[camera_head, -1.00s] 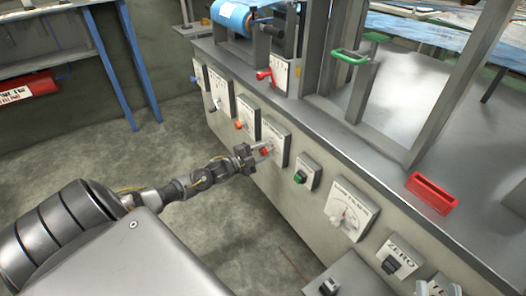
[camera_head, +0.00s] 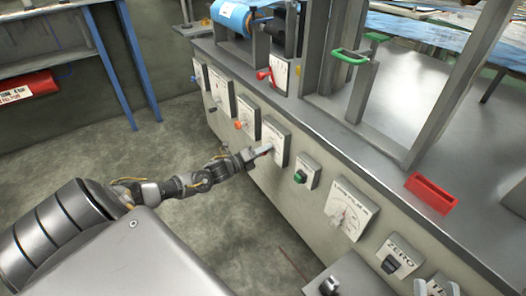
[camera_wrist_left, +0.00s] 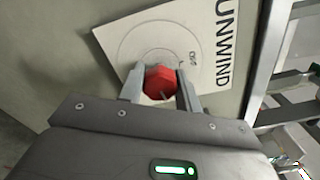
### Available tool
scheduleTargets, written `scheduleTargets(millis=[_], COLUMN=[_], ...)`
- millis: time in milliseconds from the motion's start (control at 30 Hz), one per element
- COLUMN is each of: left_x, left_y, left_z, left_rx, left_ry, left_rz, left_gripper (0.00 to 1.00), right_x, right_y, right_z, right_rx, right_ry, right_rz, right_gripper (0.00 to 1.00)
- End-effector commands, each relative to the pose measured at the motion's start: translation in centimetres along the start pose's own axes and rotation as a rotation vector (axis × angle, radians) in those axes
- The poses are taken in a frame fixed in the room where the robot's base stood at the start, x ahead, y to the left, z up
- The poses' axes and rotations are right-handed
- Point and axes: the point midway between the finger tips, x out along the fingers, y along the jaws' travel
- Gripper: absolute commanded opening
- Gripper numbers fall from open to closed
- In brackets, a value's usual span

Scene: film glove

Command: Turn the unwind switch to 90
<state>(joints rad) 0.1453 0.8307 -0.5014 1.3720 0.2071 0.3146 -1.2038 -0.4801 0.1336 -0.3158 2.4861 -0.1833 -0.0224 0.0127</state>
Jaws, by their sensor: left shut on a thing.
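The unwind switch is a red faceted knob (camera_wrist_left: 160,82) on a white plate (camera_wrist_left: 203,40) lettered UNWIND, seen tilted in the left wrist view. The plate has a circular dial, and its small marks are too blurred to read surely. My left gripper (camera_wrist_left: 161,88) is shut on the red knob, with one finger on each side. In the head view my left gripper (camera_head: 258,153) reaches the same plate (camera_head: 277,135) on the machine front and mostly hides the knob.
Other panels line the machine front: one with an orange knob (camera_head: 238,125) to the left, a green knob (camera_head: 300,177) and a dial gauge (camera_head: 347,212) to the right, then the ZERO switch (camera_head: 390,264). Open floor (camera_head: 195,225) lies before the machine.

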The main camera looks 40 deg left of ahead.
Motion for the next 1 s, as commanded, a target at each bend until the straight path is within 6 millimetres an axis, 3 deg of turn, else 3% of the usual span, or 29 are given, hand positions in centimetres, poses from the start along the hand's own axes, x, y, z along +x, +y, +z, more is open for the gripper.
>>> scheduleTargets(millis=[400,933,967,1000], left_x=[-0.03,-0.04,-0.04,-0.04], left_y=[0.08,0.09,0.09,0.09], left_z=[-0.1,-0.13,-0.12,-0.12], left_rx=[0.162,0.182,0.181,0.181], left_ry=[0.002,0.003,0.003,0.003], left_rz=[0.002,0.002,0.002,0.002], left_gripper=[0.11,0.11,0.38,0.43], right_x=[0.0,-0.09,-0.09,-0.09], right_y=[-0.03,-0.05,-0.05,-0.05], right_z=[0.08,0.13,0.12,0.12], right_rx=[0.0,0.001,0.001,0.001], right_ry=[-0.006,-0.008,-0.008,-0.008], right_rz=[-0.001,-0.001,-0.001,-0.001], right_gripper=[0.36,0.36,0.36,0.36])
